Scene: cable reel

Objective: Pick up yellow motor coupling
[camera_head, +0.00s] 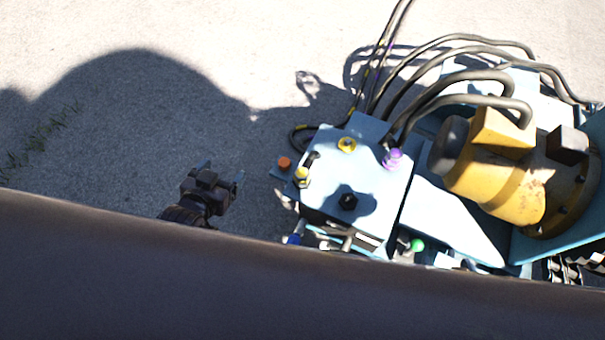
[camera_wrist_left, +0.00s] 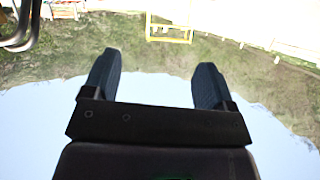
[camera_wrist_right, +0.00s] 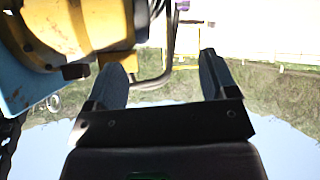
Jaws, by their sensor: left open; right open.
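A small yellow ring-like fitting (camera_head: 346,144) with a dark centre sits on top of the light blue box. A second yellow-capped fitting (camera_head: 302,176) is at the box's left edge; I cannot tell which is the motor coupling. My left gripper (camera_head: 222,173) is open and empty over the pavement, left of the box and apart from it. In the left wrist view its fingers (camera_wrist_left: 160,62) are spread with nothing between them. My right gripper (camera_wrist_right: 161,62) is open and empty in its wrist view, near yellow machinery; it is hidden in the head view.
Dark cables (camera_head: 455,80) arch behind. A large yellow motor (camera_head: 500,180) stands right. Pavement (camera_head: 180,110) at left is clear.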

